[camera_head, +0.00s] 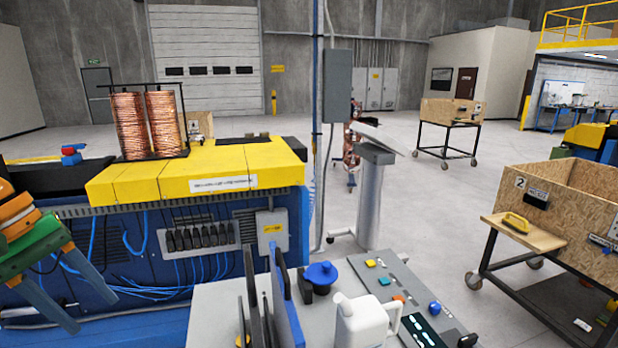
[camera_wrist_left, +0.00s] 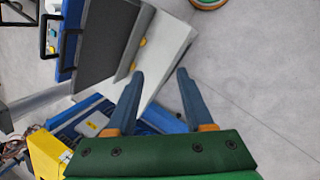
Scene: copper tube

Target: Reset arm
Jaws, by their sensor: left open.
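My left gripper (camera_head: 90,312) comes in at the left edge of the head view, with a green body and blue fingers. It is open, and its fingers point down and to the right in front of the blue machine. In the left wrist view the two fingers (camera_wrist_left: 160,74) stand apart with nothing between them. Two copper coils (camera_head: 147,124) stand upright in a black rack on top of the yellow-covered machine, apart from the gripper. My right gripper is in neither view.
The blue machine (camera_head: 292,200) with its yellow cover (camera_head: 205,172) fills the left. A grey worktop (camera_head: 215,305) carries a white jug (camera_head: 358,322), a blue-lidded item (camera_head: 320,275) and a control panel (camera_head: 415,300). A wooden cart (camera_head: 575,195) stands right.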

